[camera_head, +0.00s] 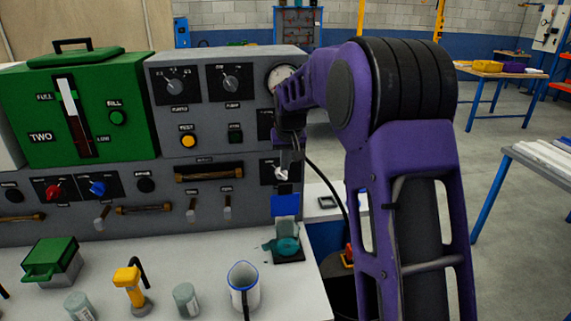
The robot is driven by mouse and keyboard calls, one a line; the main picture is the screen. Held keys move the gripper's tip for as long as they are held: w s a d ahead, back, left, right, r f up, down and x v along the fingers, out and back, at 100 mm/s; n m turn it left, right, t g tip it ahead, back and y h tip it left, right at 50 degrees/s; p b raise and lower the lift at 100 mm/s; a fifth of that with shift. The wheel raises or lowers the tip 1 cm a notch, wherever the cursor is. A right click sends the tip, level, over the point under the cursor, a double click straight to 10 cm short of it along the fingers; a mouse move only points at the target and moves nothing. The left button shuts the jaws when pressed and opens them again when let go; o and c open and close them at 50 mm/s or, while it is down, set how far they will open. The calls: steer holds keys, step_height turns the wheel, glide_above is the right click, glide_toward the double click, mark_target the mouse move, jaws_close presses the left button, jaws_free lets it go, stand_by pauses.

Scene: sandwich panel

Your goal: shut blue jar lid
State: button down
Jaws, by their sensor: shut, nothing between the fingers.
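A blue square lid (285,205) stands upright at the right end of the counter. Just below it is a small jar (287,226) with a teal round part at its front, on a dark base. The lid looks raised, not lying flat over the jar; the hinge is too small to make out. My gripper (282,174) hangs just above the blue lid, in front of the grey panel. Its fingers are small and partly hidden by the wrist; it is shut and empty. Whether it touches the lid cannot be told.
A white mug with a blue rim (244,288), a yellow dispenser (128,288), grey canisters (186,299) and a green box (50,259) stand on the counter (215,250). The grey panel (205,140) with knobs and handles rises behind. The counter's right edge is near the jar.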

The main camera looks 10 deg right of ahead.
glide_above(285, 200)
steer(key=w, duration=0.1)
step_height(285, 200, down, 7)
steer(key=shift+a+r, duration=0.1)
steer(key=shift+r, duration=0.05)
steer(key=shift+s+b, duration=0.1)
steer(key=shift+b, duration=0.45)
